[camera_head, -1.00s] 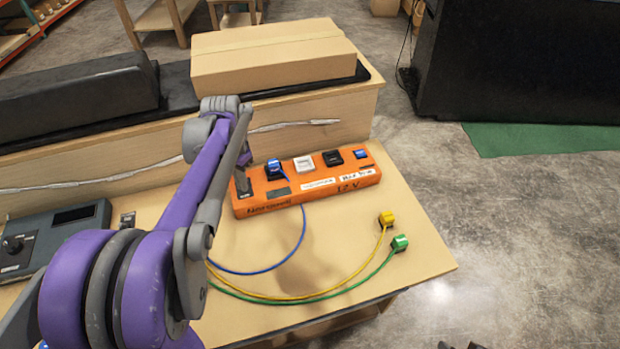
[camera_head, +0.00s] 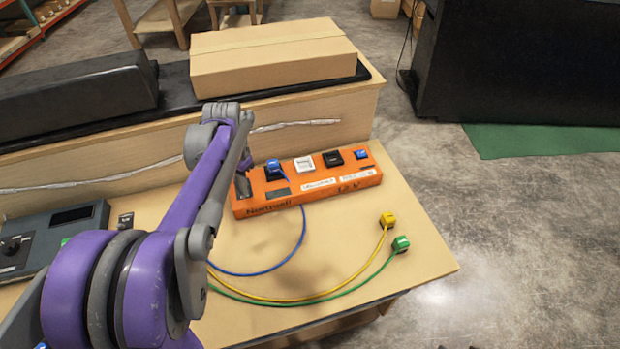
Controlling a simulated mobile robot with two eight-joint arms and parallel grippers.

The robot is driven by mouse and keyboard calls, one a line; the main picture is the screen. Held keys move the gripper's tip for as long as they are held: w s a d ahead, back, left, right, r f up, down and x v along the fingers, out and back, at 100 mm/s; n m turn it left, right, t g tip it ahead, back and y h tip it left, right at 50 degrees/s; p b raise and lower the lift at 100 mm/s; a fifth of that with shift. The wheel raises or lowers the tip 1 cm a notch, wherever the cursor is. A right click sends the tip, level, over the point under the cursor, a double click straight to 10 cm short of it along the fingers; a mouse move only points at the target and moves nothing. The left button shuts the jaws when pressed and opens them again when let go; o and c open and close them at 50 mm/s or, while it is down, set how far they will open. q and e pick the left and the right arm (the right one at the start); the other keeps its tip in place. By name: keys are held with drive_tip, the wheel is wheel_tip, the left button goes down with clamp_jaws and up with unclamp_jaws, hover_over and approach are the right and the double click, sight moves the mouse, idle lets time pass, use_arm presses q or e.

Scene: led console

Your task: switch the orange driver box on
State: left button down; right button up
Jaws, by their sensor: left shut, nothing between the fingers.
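The orange driver box (camera_head: 310,189) lies on the wooden table, labelled "12 V" on its front. Its top carries a blue plug (camera_head: 273,167) in a dark socket, a white block (camera_head: 304,163), a black socket (camera_head: 333,158) and a small blue piece (camera_head: 361,154). My left gripper (camera_head: 243,187) is shut and empty, pointing down at the left end of the box. My right gripper is out of view.
A yellow plug (camera_head: 387,220) and a green plug (camera_head: 400,244) lie loose on the table near its right edge, their cables curving left. A grey console (camera_head: 45,240) stands at the left. A cardboard box (camera_head: 270,60) sits on the raised shelf behind.

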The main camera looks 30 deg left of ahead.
use_arm(q)
drive_tip(key=shift+w+a, duration=0.15)
drive_tip(key=shift+w, duration=0.05)
drive_tip(key=shift+w+a, duration=0.65)
wheel_tip(320, 180, up, 7)
drive_tip(key=p, duration=0.5)
drive_tip(key=shift+s+d, duration=0.35)
idle(0.5)
